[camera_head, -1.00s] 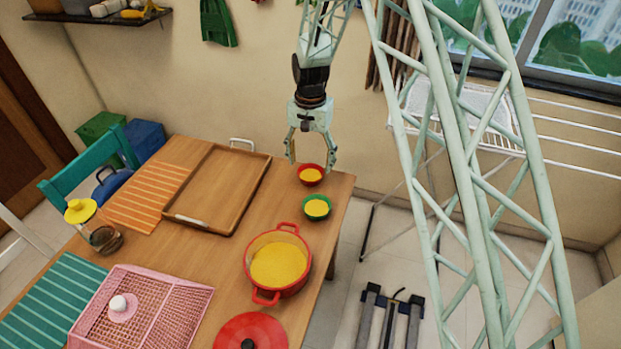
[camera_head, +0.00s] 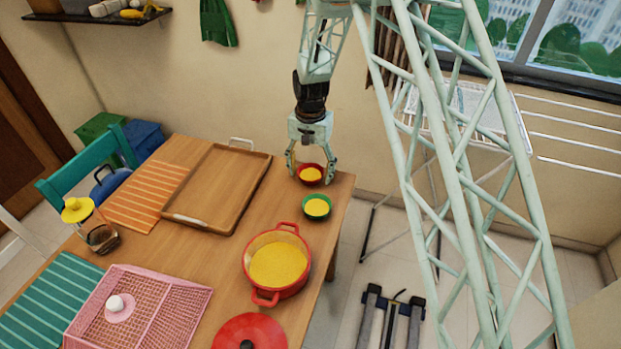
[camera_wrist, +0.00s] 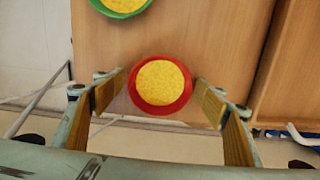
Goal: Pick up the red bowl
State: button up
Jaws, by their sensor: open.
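The red bowl (camera_head: 310,175), with yellow contents, stands upright on the wooden table near its far right corner. My gripper (camera_head: 310,178) is open and low over that corner, with one finger on each side of the bowl. In the wrist view the red bowl (camera_wrist: 160,85) lies between the two spread fingers of my gripper (camera_wrist: 160,100), with a gap on both sides. I cannot tell exactly how high the fingertips are above the table.
A green bowl (camera_head: 317,207) with yellow contents stands close in front of the red bowl. A red pot (camera_head: 277,264) is nearer the camera. A wooden tray (camera_head: 217,188) lies to the left. The table's edge is just right of the bowls.

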aim_at(310, 179)
jog(key=shift+c, duration=0.5)
jog(key=c, duration=0.7)
jog(key=shift+c, duration=0.2)
notch_tip(310, 179, up, 10)
jog(key=p, duration=0.2)
dwell(0.7)
